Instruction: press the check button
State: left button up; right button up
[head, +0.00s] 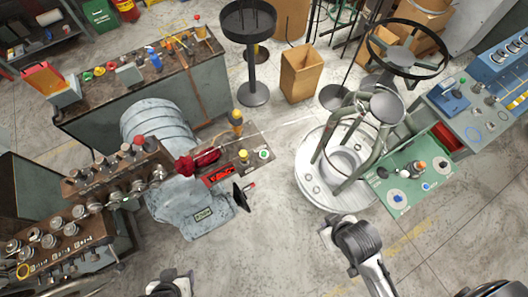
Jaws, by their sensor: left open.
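No label that I can read marks the check button. One candidate is a small green-ringed button (263,154) on the narrow panel beside the coiler, near a red display (221,174). Other buttons sit on a green panel (382,184) at the right, among them a blue one (397,198). The grey coiler (160,124) has a red part (205,157) from which a thin wire runs right. My left gripper (168,284) is open at the bottom edge, partly cut off and well below these buttons.
A white round turntable (312,180) with a dark-topped frame stands right of the middle. A bench with tools (110,94) stands behind the coiler, and a lever bank (68,228) is at the left. A cardboard bin (301,73) is behind. The floor at bottom middle is clear.

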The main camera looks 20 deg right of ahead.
jog(key=shift+d, duration=0.15)
grip_shut()
dwell(0.6)
dwell(0.4)
